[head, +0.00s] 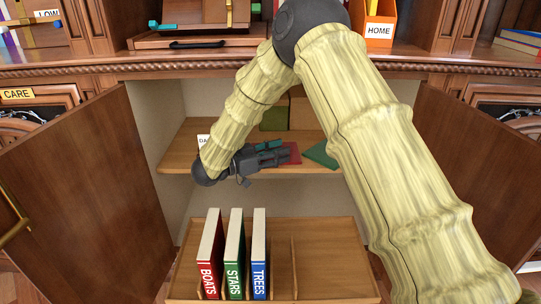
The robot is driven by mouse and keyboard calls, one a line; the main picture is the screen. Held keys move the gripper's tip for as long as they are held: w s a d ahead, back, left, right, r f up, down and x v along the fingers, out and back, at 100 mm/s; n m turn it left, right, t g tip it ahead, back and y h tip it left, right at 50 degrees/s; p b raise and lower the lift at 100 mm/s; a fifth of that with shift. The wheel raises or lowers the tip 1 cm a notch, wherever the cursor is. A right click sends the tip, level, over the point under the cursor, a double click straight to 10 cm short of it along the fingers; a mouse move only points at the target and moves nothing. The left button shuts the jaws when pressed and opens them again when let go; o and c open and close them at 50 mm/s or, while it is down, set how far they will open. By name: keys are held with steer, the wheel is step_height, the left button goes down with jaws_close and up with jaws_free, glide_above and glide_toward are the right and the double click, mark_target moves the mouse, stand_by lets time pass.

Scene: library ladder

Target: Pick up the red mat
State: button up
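The red mat (291,153) is a small flat piece on the middle shelf inside the open cabinet, partly hidden by my gripper. My gripper (276,152) reaches in from the left, low over the shelf, with its fingers pointing right. Its dark fingers with teal parts overlap the left part of the red mat in the picture. Whether they touch the mat, or have it between them, I cannot tell. The gap between the fingers is too small to judge.
A green mat (321,154) lies right of the red one. Boxes (303,113) stand behind. A label card (203,140) is left on the shelf (180,157). Below, a rack (335,262) holds red, green and blue books (234,255). Open doors (90,195) flank the cabinet.

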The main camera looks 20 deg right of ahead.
jaws_close()
steer(key=shift+r, duration=0.15)
